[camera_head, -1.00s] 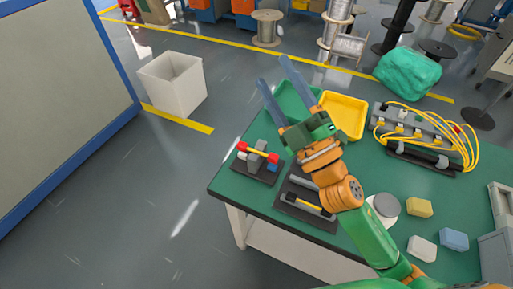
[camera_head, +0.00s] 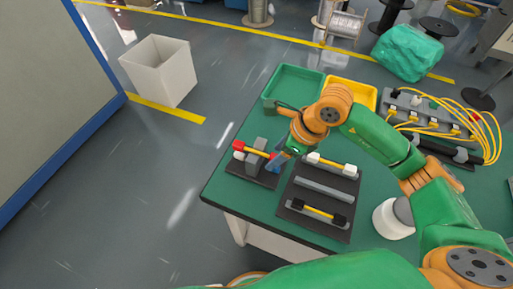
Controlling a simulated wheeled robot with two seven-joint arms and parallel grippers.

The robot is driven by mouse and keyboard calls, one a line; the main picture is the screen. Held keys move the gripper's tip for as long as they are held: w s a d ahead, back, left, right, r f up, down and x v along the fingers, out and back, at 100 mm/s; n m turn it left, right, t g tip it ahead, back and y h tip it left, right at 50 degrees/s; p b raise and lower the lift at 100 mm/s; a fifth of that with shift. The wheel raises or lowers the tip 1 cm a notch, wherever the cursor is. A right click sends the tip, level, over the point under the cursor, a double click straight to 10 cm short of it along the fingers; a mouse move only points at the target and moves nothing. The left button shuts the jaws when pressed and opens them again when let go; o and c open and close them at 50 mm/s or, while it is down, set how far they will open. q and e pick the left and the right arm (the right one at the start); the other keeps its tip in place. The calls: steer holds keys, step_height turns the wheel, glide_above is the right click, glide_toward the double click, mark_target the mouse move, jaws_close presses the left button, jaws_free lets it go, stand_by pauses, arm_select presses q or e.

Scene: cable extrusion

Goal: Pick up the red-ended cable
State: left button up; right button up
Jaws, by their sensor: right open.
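The red-ended cable (camera_head: 257,152) is short and yellow and lies across a grey block on a small dark stand (camera_head: 240,171) near the table's left edge. Its left red end shows; its right end is largely hidden by my gripper. My left gripper is out of view.
A dark rack (camera_head: 318,187) beside the gripper holds a white-ended cable (camera_head: 332,163) and a black-ended cable (camera_head: 318,212). Behind stand a green tray (camera_head: 270,101) and a yellow tray (camera_head: 366,94). A fixture with looped yellow cables (camera_head: 440,118) is at right.

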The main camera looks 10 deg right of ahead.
steer(key=shift+f, duration=0.15)
jaws_close()
